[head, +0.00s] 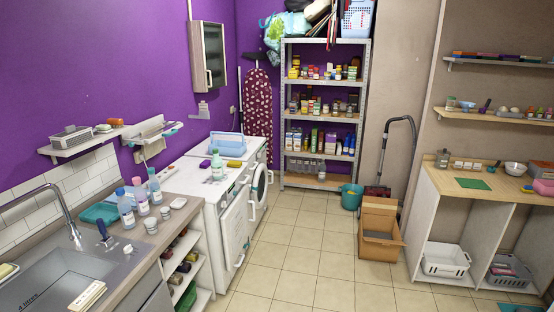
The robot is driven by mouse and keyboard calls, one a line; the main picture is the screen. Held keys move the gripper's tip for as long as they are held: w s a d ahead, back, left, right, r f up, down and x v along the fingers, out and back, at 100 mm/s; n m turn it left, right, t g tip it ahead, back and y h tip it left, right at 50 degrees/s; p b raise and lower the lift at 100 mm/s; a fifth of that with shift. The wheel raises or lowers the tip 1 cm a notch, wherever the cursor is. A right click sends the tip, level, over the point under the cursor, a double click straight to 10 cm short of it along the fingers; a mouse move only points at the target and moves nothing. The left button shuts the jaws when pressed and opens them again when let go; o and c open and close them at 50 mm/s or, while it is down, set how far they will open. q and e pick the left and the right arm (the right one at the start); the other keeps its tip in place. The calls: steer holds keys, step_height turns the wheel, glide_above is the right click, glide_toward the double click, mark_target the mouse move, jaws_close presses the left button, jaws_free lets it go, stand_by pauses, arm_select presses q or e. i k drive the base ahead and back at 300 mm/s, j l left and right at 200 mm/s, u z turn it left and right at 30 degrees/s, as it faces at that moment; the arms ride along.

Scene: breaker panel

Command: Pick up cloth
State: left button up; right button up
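A flat green rectangle (473,183), which looks like a cloth or mat, lies on the wooden top of the right counter (440,184). A teal flat piece (508,307) on the floor is cut off by the bottom edge at the right. I cannot tell which of these is the cloth. Neither of my grippers shows in the head view.
A sink (60,275) and bottles (126,209) are at the left, beside white machines (222,218). A metal shelf (368,100) stands at the back. An open cardboard box (380,238) and teal bucket (351,195) stand on the floor. The middle floor is clear.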

mark_target(231, 164)
steer(key=i+u, duration=0.15)
steer(key=i, duration=0.3)
steer(key=i+l+u, duration=0.1)
steer(key=i, duration=0.35)
steer(key=i+l+u, duration=0.15)
steer(key=i, duration=0.35)
steer(key=i+l+u, duration=0.1)
steer(key=i, duration=0.35)
steer(key=i+l+u, duration=0.15)
steer(key=i+l, duration=0.15)
steer(key=i+u, duration=0.1)
steer(key=u, duration=0.3)
steer(key=i+l+u, duration=0.1)
steer(key=u, duration=0.25)
steer(key=l+u, duration=0.15)
steer(key=u, duration=0.25)
steer(key=i, duration=0.05)
